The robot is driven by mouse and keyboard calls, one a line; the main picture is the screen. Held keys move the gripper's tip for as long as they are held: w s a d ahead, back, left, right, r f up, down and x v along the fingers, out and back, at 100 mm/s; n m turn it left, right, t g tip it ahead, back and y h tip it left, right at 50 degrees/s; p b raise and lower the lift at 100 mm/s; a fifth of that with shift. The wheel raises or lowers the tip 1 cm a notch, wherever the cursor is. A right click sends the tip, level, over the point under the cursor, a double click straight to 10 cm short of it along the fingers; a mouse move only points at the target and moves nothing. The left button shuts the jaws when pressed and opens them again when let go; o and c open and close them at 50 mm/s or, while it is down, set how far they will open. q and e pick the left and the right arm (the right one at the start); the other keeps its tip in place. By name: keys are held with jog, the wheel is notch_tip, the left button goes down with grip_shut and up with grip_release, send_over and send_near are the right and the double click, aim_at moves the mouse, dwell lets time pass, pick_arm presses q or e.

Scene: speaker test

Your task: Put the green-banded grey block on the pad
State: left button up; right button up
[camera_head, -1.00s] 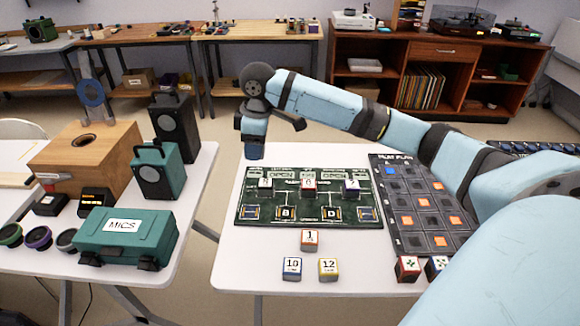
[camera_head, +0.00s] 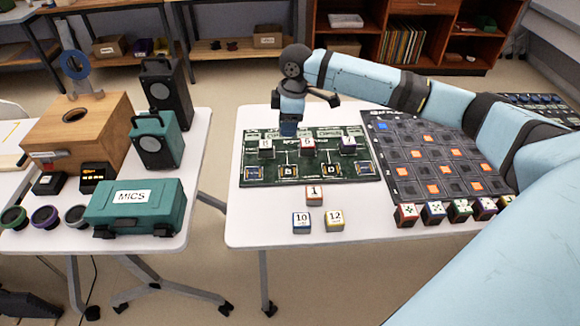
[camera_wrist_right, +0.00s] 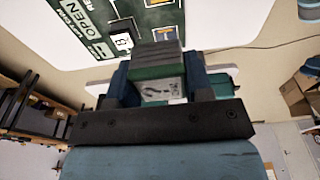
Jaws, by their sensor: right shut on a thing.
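My right gripper (camera_head: 289,130) is over the back edge of the green board (camera_head: 325,172). In the right wrist view my right gripper (camera_wrist_right: 157,82) is shut on the green-banded grey block (camera_wrist_right: 162,88), which has a grey ribbed top, a green band and a dark mark on a pale face. The block is hidden in the head view. The green board carries printed labels and squares, and several small blocks stand on it. I cannot tell which area is the pad. My left gripper is not in view.
Blocks marked 1 (camera_head: 314,195), 10 (camera_head: 302,222) and 12 (camera_head: 334,220) stand in front of the board. A dark grid board (camera_head: 408,165) with orange squares lies at the right. A teal case (camera_head: 135,207) and speakers are on the left table.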

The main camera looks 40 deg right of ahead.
jog(key=b, duration=0.1)
send_over(287, 172)
jog(key=f, duration=1)
jog(key=shift+d+f, duration=0.2)
jog(key=shift+f, duration=0.95)
notch_tip(287, 172, down, 3)
jog(key=shift+f+b, duration=0.2)
jog(key=shift+b, duration=0.3)
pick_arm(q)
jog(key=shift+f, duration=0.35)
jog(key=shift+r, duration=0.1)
pick_arm(e)
jog(key=shift+s+f, duration=0.1)
jog(key=o, duration=0.9)
jog(key=shift+o, duration=0.2)
